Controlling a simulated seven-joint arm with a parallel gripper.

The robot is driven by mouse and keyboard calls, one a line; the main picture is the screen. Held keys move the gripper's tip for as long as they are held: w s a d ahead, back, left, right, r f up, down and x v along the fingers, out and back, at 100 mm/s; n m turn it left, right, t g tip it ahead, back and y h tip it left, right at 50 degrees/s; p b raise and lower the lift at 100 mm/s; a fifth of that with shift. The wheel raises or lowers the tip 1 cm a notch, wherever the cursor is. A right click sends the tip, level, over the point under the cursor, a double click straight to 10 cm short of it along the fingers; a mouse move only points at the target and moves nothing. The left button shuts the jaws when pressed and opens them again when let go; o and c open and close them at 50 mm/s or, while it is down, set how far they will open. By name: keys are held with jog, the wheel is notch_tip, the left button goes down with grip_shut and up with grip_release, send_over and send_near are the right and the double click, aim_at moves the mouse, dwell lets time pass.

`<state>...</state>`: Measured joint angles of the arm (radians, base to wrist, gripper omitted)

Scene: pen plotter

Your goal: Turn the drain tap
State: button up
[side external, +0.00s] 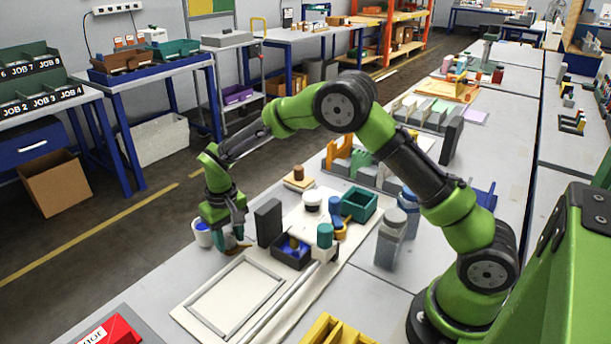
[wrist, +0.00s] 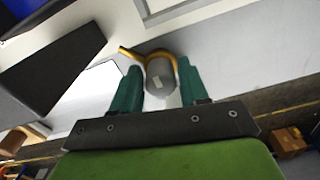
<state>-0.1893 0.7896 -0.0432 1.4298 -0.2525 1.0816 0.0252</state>
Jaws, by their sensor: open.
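My gripper (side external: 232,238) points down at the far left end of the plotter bench, with its teal fingers spread. In the wrist view, my open gripper (wrist: 160,90) has a grey rounded cylinder (wrist: 159,76) between its fingers, with a gap showing on at least one side. A curved yellow-orange piece (wrist: 130,53) bends around the cylinder's far side; it looks like the drain tap, but I cannot be sure. In the side view, only a small orange-brown bit (side external: 241,245) shows by the fingertips. Whether the fingers touch anything is unclear.
A white cup with blue inside (side external: 202,234) stands just left of my gripper. A dark upright block (side external: 268,222) stands close on the right, also in the wrist view (wrist: 50,65). A dark tray (side external: 290,252) and teal box (side external: 359,205) lie further right. A framed pale board (side external: 230,298) lies in front.

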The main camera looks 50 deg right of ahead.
aim_at(228, 234)
notch_tip(228, 234, up, 17)
dwell(0.4)
jog(key=s+d+r+t, duration=0.1)
jog(key=s+t, duration=0.1)
jog(key=s, duration=0.6)
jog(key=s+d+r+m+t+y, duration=0.1)
jog(key=s+d+r+t, duration=0.1)
jog(key=s, duration=0.7)
jog(key=s+d+r+m+t+y, duration=0.1)
jog(key=s+r+t, duration=0.1)
jog(key=s, duration=0.7)
jog(key=shift+d+r+t, duration=0.25)
jog(key=shift+d+t, duration=0.15)
jog(key=shift+t, duration=0.2)
